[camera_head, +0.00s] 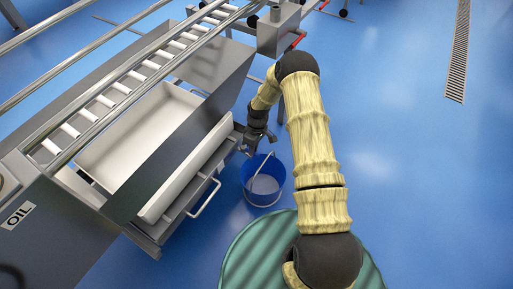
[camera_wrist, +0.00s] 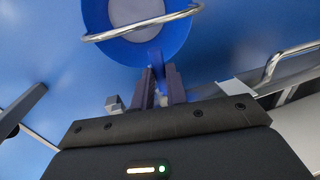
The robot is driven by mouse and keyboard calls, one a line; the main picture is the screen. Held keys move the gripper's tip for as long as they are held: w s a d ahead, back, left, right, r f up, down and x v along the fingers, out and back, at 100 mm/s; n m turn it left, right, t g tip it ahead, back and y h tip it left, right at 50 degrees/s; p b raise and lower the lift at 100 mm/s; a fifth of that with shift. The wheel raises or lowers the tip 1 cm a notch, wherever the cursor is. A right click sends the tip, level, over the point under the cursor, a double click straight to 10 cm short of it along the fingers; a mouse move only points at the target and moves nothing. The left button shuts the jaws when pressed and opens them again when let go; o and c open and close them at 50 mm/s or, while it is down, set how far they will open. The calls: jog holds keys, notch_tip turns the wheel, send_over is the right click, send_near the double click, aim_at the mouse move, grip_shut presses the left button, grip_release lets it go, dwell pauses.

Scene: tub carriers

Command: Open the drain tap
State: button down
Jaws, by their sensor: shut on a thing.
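My gripper (camera_head: 250,148) is at the lower corner of the steel tub carrier (camera_head: 140,195), just above the blue bucket. In the wrist view, the two dark fingers (camera_wrist: 161,80) are close together, shut on a small part. This looks like the handle of the drain tap (camera_wrist: 156,58), a narrow blue piece showing between and beyond the fingertips. Most of the tap is hidden by the fingers, so I cannot tell how far it is turned. In the head view the gripper and wrist cover the tap.
The blue bucket (camera_head: 258,197) with a metal bail stands on the blue floor below my gripper; it also shows in the wrist view (camera_wrist: 117,46). A pull handle (camera_head: 206,197) sticks out from the carrier. A roller conveyor (camera_head: 124,85) runs above it.

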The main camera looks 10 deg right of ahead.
jog(key=shift+w, duration=0.1)
jog(key=c, duration=1.7)
grip_release()
jog(key=shift+r, duration=0.1)
notch_tip(320, 180, up, 17)
jog(key=w+d+p, duration=0.2)
jog(key=p, duration=0.3)
jog(key=shift+w+d, duration=0.15)
jog(key=shift+d, duration=0.1)
